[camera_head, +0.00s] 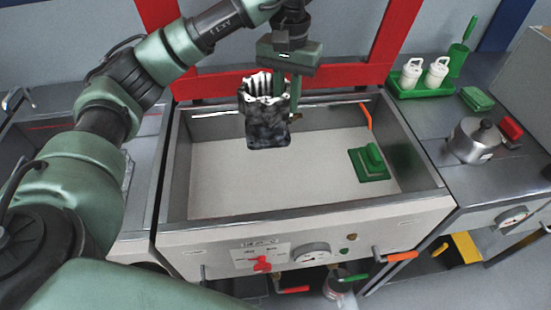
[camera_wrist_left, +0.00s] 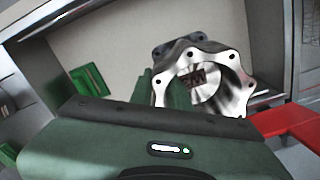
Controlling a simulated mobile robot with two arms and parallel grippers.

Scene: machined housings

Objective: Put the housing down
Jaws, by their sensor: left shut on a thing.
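The housing (camera_head: 265,128) is a dark grey and shiny metal part with a flanged end. My left gripper (camera_head: 292,100) is shut on it and holds it over the back part of a wide steel basin (camera_head: 280,172). In the left wrist view the housing (camera_wrist_left: 205,78) shows a bright scalloped flange with bolt holes and a round bore. The gripper's green fingers (camera_wrist_left: 165,90) meet its left side. The housing's far side is hidden. My right gripper is not in view.
A green block with a handle (camera_head: 370,163) lies in the basin's right side; the rest of its floor is clear. A red frame (camera_head: 330,77) stands behind. On the right counter are a green tray with white bottles (camera_head: 418,80) and a metal pot (camera_head: 474,140).

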